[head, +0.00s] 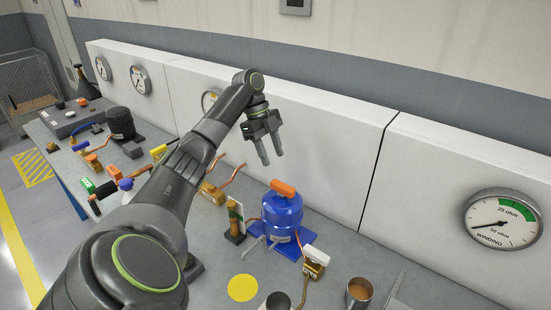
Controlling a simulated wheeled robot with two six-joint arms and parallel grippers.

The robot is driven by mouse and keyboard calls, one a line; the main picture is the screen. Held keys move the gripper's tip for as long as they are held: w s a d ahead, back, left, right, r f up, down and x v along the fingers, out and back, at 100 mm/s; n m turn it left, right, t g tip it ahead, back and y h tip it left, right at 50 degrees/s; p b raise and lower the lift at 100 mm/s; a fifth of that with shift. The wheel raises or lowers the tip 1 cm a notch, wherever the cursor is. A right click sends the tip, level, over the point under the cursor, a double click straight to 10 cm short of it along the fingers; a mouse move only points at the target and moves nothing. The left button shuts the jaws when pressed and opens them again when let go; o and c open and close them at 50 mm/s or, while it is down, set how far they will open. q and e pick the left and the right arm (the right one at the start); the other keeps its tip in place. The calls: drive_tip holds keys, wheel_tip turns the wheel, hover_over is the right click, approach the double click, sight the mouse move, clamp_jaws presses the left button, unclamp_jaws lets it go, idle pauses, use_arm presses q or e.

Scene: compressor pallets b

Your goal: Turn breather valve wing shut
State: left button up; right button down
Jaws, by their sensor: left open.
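My left gripper (272,158) is open and empty, with its fingers pointing down in front of the white wall panel. In the picture it is above and left of a blue compressor (282,214), which carries an orange wing-like handle (284,188) on top. A brass valve with a white handle (316,255) is at the compressor's lower right. I cannot tell for sure which of these handles is the breather valve wing. No handle is touched by the gripper. My right gripper is not in view.
The grey bench (215,285) holds a metal cup (358,292), a yellow disc (242,288) and a black compressor (120,122). Several valves with coloured handles lie behind my left arm, partly hidden. A winding gauge (503,220) is on the white panel.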

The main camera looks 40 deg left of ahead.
use_arm(q)
drive_tip(key=p+v, duration=0.6)
drive_tip(key=v, duration=0.1)
drive_tip(key=shift+r, duration=0.35)
drive_tip(key=shift+s+a+f, duration=0.1)
drive_tip(key=shift+a, duration=0.05)
idle(0.3)
